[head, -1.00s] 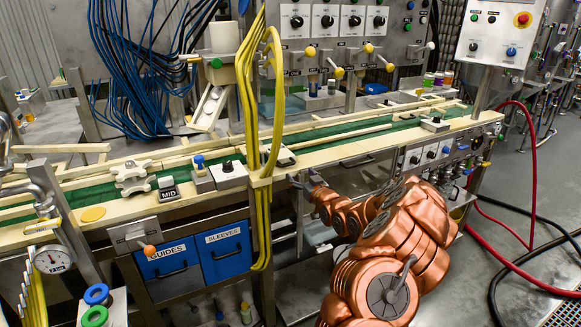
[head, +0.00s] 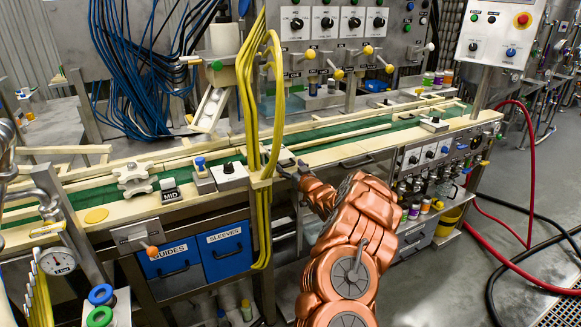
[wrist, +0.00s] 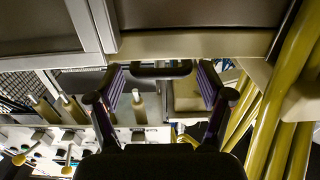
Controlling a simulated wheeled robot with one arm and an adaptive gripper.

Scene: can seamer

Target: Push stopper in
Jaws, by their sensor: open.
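My gripper (head: 286,170) is at the front edge of the conveyor bench, just right of the yellow cables. In the wrist view my gripper (wrist: 165,85) has its two fingers spread apart. A dark horizontal bar (wrist: 160,71), like a handle, lies between the fingertips against a beige surface; I cannot tell whether they touch it. No part is clearly marked as the stopper.
The yellow cable bundle (head: 265,215) hangs close to the left of my gripper. The green conveyor belt (head: 350,136) runs behind it. The blue drawers (head: 226,252) are lower left. Open floor (head: 440,290) lies to the right.

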